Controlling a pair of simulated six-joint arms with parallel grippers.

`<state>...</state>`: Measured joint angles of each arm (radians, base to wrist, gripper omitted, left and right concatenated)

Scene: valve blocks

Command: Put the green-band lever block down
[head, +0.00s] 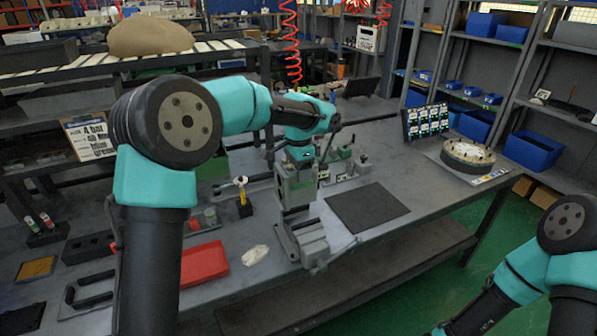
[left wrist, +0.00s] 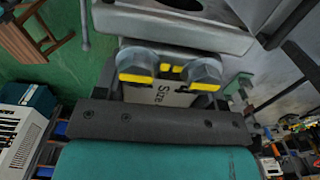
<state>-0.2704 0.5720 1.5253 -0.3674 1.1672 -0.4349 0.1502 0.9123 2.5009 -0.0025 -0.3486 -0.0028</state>
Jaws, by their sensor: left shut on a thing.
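My left gripper (head: 300,158) points down above the middle of the workbench. It is shut on a grey-green block (head: 297,186), held directly above the grey vise (head: 305,238). The block's green band and lever cannot be made out. In the left wrist view, my left gripper's two fingers (left wrist: 170,72) have yellow marks, and a pale face (left wrist: 172,97) marked "Size 4" shows between them. The vise shows beyond (left wrist: 180,32). I cannot tell whether the block touches the vise. My right arm comes in at the lower right; its gripper is out of view.
A dark mat (head: 367,207) lies clear to the right of the vise. Small blocks (head: 345,160) stand behind. A red tray (head: 204,264), a pale cloth (head: 255,255) and a yellow-handled tool (head: 243,195) are to the left. A round fixture (head: 468,153) stands at the far right.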

